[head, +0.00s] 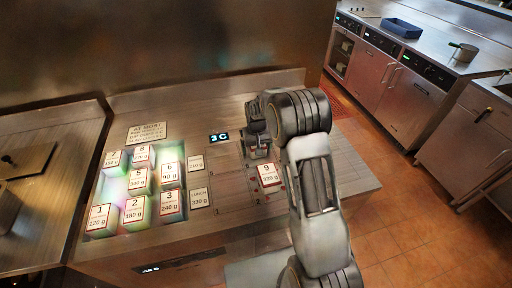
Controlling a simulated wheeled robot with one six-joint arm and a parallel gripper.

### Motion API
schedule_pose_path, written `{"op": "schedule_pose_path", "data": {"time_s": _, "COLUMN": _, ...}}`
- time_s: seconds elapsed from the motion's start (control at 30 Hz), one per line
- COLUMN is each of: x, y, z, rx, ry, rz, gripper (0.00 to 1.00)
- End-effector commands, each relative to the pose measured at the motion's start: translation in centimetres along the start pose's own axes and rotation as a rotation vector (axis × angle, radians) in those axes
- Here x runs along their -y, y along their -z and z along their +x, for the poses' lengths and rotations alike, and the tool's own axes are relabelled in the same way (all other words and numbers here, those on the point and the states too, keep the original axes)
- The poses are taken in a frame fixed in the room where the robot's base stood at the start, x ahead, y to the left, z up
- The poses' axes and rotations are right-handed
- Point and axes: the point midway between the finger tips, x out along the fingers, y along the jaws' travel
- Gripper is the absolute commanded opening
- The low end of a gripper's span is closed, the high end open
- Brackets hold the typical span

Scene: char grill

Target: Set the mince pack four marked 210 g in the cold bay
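White labelled mince packs stand on the lit left part of the counter, including pack 1 (98,217), pack 2 (133,209), pack 3 (170,203), pack 5 (139,178) and pack 6 (170,173). I cannot make out pack four; the spot left of pack 5 looks empty. The marked bay (228,188) lies right of two cards, below a "3 C" display (219,138). Pack 9 (267,174) sits at its right side. My gripper (258,153) points down at the bay's far right, behind pack 9. Its fingertips and anything between them are unclear.
Two cards (197,163) (199,197) lie between the packs and the bay. A notice (147,132) lies at the back, near packs 7 (112,158) and 8 (141,153). A blue tray (402,28) and a pot (463,52) stand on the far counter.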

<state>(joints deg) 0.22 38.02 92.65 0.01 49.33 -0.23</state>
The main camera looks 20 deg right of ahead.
Motion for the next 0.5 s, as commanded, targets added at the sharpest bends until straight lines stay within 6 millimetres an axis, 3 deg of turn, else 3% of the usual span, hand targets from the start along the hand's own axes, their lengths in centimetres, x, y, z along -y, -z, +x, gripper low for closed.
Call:
{"op": "schedule_pose_path", "data": {"time_s": 0.33, "x": 0.0, "y": 0.1, "z": -0.7, "rx": -0.003, "ry": 0.0, "rz": 0.0, "gripper": 0.96}}
{"op": "schedule_pose_path", "data": {"time_s": 0.5, "x": 0.0, "y": 0.1, "z": -3.4, "rx": -0.006, "ry": 0.0, "rz": 0.0, "gripper": 0.96}}
